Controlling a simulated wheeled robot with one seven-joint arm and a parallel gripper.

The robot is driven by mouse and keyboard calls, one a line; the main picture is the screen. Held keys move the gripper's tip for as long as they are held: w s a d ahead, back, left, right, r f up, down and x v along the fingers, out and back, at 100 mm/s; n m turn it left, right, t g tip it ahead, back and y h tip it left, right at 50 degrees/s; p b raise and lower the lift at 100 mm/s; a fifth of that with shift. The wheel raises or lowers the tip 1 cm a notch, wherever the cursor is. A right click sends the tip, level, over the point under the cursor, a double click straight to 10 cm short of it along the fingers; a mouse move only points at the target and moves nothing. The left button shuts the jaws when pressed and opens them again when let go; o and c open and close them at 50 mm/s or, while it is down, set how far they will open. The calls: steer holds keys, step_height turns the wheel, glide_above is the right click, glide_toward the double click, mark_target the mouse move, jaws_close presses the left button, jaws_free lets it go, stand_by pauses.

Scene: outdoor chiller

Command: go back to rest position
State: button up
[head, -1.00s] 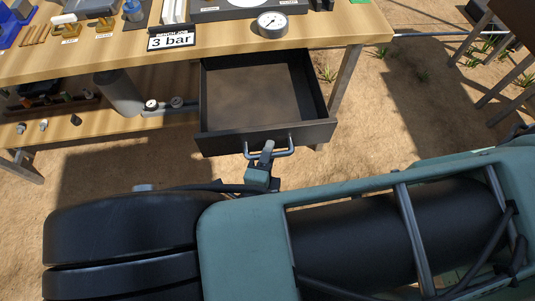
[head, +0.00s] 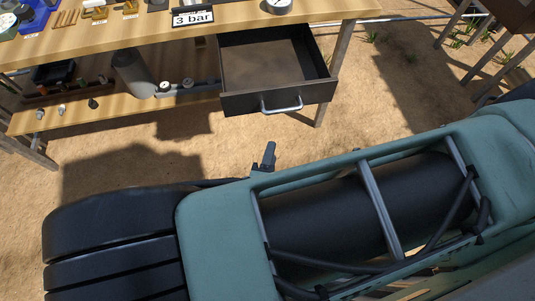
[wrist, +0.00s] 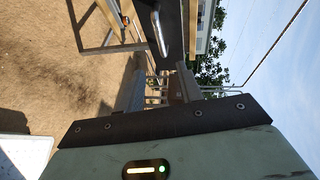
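The dark drawer (head: 275,97) under the wooden workbench (head: 150,32) is pulled open and looks empty inside. Its silver bar handle (head: 281,105) is on the drawer's front, and it also shows at the top of the wrist view (wrist: 160,32). My gripper (head: 268,157) is below the handle in the head view, clear of it. In the wrist view my gripper's two fingers (wrist: 158,88) stand apart with nothing between them. My green and black arm fills the lower part of the head view.
A "3 bar" sign (head: 192,19) and a round gauge (head: 279,5) sit on the bench top. A grey cylinder (head: 132,73) and small fittings lie on the lower shelf (head: 75,108). Another stand (head: 500,40) is at the upper right. Bare sandy ground lies between.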

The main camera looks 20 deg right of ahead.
steer(key=shift+r, duration=0.1)
stand_by(0.4)
steer(key=s+d+r+n+g+y, duration=0.1)
steer(key=r+n+g, duration=0.3)
steer(key=r+n, duration=0.5)
steer(key=s+d+r+n+g+y, duration=0.2)
steer(key=r+n+g+y, duration=0.2)
steer(key=r+n, duration=0.5)
steer(key=s+d+r+n+g+y, duration=0.1)
steer(key=s+r+n+g+y, duration=0.1)
steer(key=r+n+g, duration=0.3)
step_height(320, 180, up, 4)
steer(key=n+y, duration=0.1)
steer(key=n, duration=0.6)
steer(key=shift+d+r+g, duration=0.2)
steer(key=shift+d+g, duration=0.1)
steer(key=shift+g, duration=0.1)
